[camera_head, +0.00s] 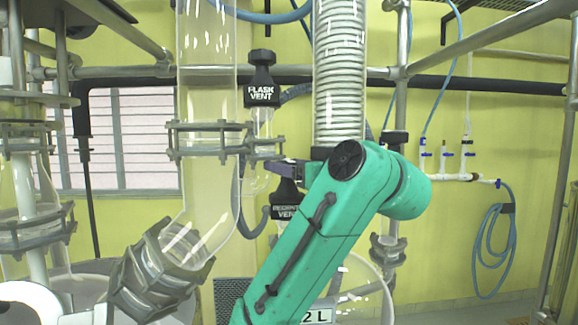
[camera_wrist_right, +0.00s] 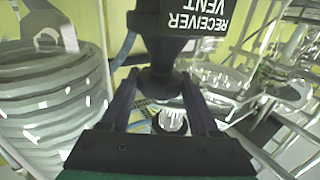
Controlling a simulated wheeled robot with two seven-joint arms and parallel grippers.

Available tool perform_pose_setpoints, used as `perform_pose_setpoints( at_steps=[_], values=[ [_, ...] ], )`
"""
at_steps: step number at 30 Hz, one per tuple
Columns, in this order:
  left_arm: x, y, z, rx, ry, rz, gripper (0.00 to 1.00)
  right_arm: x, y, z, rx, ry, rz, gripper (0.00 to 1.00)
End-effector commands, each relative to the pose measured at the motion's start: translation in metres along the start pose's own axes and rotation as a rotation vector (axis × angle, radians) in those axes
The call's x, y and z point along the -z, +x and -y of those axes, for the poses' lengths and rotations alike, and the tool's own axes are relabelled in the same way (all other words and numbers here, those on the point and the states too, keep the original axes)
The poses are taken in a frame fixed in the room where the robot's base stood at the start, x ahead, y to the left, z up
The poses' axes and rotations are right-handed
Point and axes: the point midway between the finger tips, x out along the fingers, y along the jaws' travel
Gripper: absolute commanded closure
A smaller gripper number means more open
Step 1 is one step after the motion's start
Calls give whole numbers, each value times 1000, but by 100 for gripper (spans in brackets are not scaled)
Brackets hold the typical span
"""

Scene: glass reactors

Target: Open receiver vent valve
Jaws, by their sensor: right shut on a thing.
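The receiver vent valve (camera_head: 287,198) is a black knob with a white-lettered label, seen in the head view just left of my right arm's elbow and partly hidden by it. In the right wrist view the valve (camera_wrist_right: 190,18) shows large and upside down at the top, with a narrow black neck below its label. My right gripper (camera_wrist_right: 160,84) has one dark finger on each side of that neck and is shut on the valve. In the head view my right gripper (camera_head: 284,168) shows only as a small dark part beside the valve. My left gripper is not in view.
The black flask vent valve (camera_head: 261,82) stands above and left of the receiver vent. A coiled glass condenser (camera_head: 339,75) is behind my right arm. A wide glass tube (camera_head: 207,100) with metal clamps is left. Steel frame bars cross behind. A blue hose (camera_head: 492,245) hangs at right.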

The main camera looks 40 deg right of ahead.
Motion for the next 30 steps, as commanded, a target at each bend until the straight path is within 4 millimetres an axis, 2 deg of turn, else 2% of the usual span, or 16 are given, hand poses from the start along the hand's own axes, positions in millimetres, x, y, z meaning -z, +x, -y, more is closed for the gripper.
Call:
perform_pose_setpoints(
  at_steps=[9,10,12,30],
  values=[
    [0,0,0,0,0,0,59,-2,1,0,2,2,9,94],
    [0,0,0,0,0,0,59,-2,1,0,2,2,9,31],
    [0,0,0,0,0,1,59,-2,1,0,2,2,8,8],
    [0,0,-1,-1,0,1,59,0,0,-1,-2,2,2,8]
  ],
)
